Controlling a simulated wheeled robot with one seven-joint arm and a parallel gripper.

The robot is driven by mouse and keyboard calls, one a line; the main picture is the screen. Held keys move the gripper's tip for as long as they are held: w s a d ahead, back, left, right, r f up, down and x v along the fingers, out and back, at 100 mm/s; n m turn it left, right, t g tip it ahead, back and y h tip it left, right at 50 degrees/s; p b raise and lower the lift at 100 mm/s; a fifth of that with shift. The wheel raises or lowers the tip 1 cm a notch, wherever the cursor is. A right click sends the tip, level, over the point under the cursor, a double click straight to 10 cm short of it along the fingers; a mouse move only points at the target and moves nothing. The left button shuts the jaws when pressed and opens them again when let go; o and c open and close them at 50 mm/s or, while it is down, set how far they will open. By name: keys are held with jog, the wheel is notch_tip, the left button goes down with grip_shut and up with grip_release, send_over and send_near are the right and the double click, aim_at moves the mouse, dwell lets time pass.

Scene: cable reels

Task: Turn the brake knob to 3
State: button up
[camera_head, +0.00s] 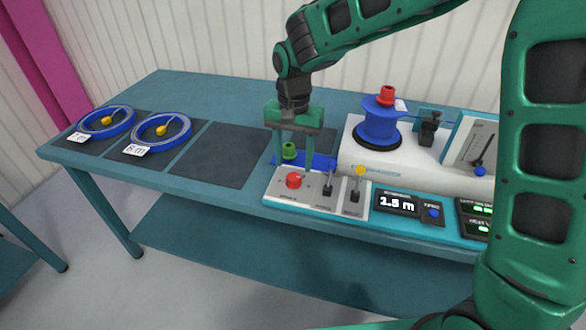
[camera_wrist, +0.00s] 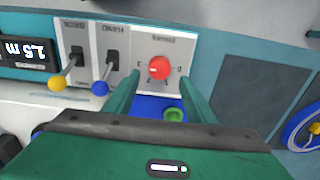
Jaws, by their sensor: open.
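The red brake knob (camera_head: 293,181) sits on a light grey panel at the front of the bench. In the wrist view the knob (camera_wrist: 159,68) has a printed scale around it, seen upside down, with 0 at the right and 3 at the left. Which mark the knob points to is too small to tell. My gripper (camera_head: 293,160) is open and points down just behind the knob. In the wrist view my gripper's fingers (camera_wrist: 158,84) stand to either side of the knob's near side, apart from it, with nothing held.
A green knob (camera_head: 289,150) on a blue part stands behind the panel, close to my fingers. Two levers (camera_head: 328,187) stand right of the red knob. A display (camera_head: 397,204) reads 1.5 m. A blue reel (camera_head: 380,122) stands behind. Blue cable rings (camera_head: 161,131) lie left.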

aim_at(296, 175)
notch_tip(296, 175, up, 6)
jog(key=shift+f, duration=0.1)
dwell(0.4)
jog(key=shift+m+h, duration=0.4)
jog(key=s+d+r, duration=0.1)
jog(key=d, duration=0.4)
jog(key=s+d, duration=0.1)
jog(key=d, duration=0.4)
jog(key=s+d+r, duration=0.1)
jog(key=d, duration=0.5)
jog(key=shift+s+r, duration=0.25)
jog(key=shift+r, duration=0.05)
jog(key=s+d+f, duration=0.1)
jog(key=s+d, duration=0.9)
jog(key=s, duration=0.2)
jog(key=s+d+f+m+y, duration=0.1)
jog(key=s+d, duration=0.9)
jog(key=s, duration=0.3)
jog(key=shift+s+d+f, duration=0.25)
jog(key=shift+f, duration=0.15)
